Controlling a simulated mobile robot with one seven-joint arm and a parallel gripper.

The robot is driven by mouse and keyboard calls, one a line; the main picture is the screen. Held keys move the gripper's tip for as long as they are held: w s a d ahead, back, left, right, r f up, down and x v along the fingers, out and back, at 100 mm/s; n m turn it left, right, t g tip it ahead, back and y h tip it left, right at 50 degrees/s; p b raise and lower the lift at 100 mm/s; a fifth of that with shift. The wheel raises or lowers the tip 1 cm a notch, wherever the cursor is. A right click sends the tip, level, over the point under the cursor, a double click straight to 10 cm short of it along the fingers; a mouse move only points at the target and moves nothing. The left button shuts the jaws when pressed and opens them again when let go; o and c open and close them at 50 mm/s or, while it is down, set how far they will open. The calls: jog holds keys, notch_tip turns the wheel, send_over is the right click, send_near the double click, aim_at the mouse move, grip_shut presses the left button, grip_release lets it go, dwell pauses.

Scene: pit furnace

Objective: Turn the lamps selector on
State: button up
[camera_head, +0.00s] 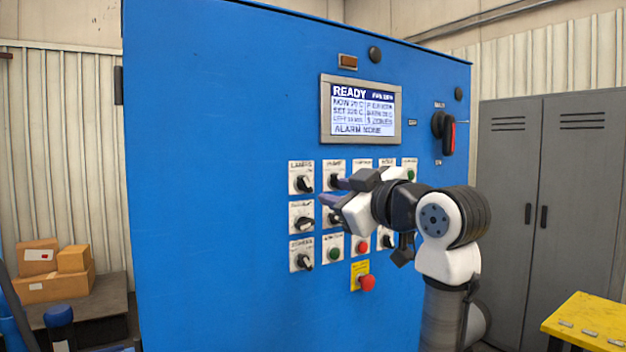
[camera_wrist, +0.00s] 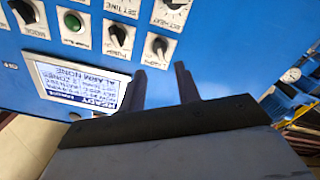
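The lamps selector (camera_head: 304,184) is a dark knob on a white plate, at the top left of the control grid on the blue cabinet. Its handle looks slanted, but its set position is too small to read. My gripper (camera_head: 332,192) is in front of the panel, just right of the lamps selector. In the wrist view, which is upside down, my gripper (camera_wrist: 163,78) has two dark fingers apart with nothing between them. A knob that looks like the lamps selector (camera_wrist: 160,45) lies just beyond the gap between the fingertips, apparently untouched.
The pump knob (camera_wrist: 117,37) sits beside the lamps selector. A READY display (camera_head: 361,111) is above the grid. A red button (camera_head: 367,283) on yellow is below, and a red-black switch (camera_head: 444,132) is right. Grey lockers (camera_head: 545,190) and a yellow table (camera_head: 590,322) stand right.

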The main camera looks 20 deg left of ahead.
aim_at(309, 186)
jog(key=p+x, duration=0.3)
jog(key=x, duration=0.5)
jog(key=shift+w+r, duration=0.1)
jog(key=shift+w+a, duration=0.45)
jog(key=shift+a, duration=0.1)
jog(key=shift+c, duration=0.4)
grip_shut()
